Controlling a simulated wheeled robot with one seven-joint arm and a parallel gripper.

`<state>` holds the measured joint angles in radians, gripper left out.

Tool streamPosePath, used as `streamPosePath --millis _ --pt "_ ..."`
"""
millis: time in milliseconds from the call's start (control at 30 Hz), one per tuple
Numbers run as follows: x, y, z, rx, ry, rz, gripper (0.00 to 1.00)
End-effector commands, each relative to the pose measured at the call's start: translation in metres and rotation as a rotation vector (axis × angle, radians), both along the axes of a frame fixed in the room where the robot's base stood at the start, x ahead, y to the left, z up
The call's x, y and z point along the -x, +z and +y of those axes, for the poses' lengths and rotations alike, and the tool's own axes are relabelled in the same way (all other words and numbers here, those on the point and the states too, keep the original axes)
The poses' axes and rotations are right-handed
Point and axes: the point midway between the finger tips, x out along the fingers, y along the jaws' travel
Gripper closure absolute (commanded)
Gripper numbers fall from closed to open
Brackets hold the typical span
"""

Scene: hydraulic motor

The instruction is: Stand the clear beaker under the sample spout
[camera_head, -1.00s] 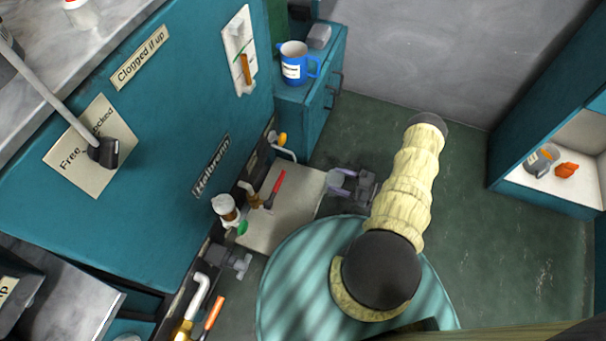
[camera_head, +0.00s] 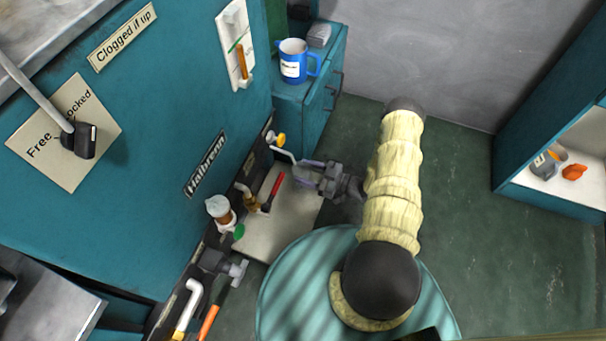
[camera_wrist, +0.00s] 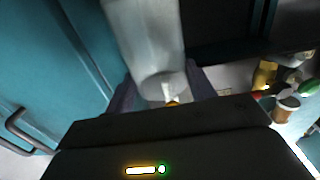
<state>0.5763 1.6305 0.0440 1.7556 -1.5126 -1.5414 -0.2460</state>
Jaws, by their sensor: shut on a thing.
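My gripper (camera_head: 312,176) is shut on the clear beaker (camera_head: 303,178), which is hard to make out in the head view. In the wrist view the beaker (camera_wrist: 147,45) is a pale, see-through cylinder between my two fingers. A thin white spout (camera_head: 284,153) with a yellow knob (camera_head: 279,139) comes out of the teal machine's side. Its tip is close to the beaker; whether it is over the opening I cannot tell. The beaker is above or at the far end of a beige plate (camera_head: 268,236); contact with it is not clear.
Along the machine are a brass tap (camera_head: 250,198) with a red handle (camera_head: 273,190), a white-capped brown filter (camera_head: 220,212) and a white pipe (camera_head: 191,305). A blue mug (camera_head: 293,65) stands on the teal cabinet (camera_head: 321,98) behind.

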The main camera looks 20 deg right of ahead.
Motion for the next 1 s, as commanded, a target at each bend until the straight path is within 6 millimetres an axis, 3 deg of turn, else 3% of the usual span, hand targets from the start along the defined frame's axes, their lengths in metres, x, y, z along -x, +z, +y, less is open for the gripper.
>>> streamPosePath --millis 67,200,667,700,767,1000 --pt "-0.010 -0.005 0.014 0.000 0.004 -0.002 0.68" --pt "-0.009 -0.017 0.012 0.001 0.000 0.000 0.68" --pt "-0.008 -0.020 0.011 0.001 0.000 -0.001 0.68" --pt "-0.009 -0.019 0.011 0.001 0.000 0.000 0.37" --pt "-0.008 -0.018 0.011 0.001 0.000 0.000 0.26" --pt "-0.008 -0.018 0.011 0.001 0.000 0.000 0.23"
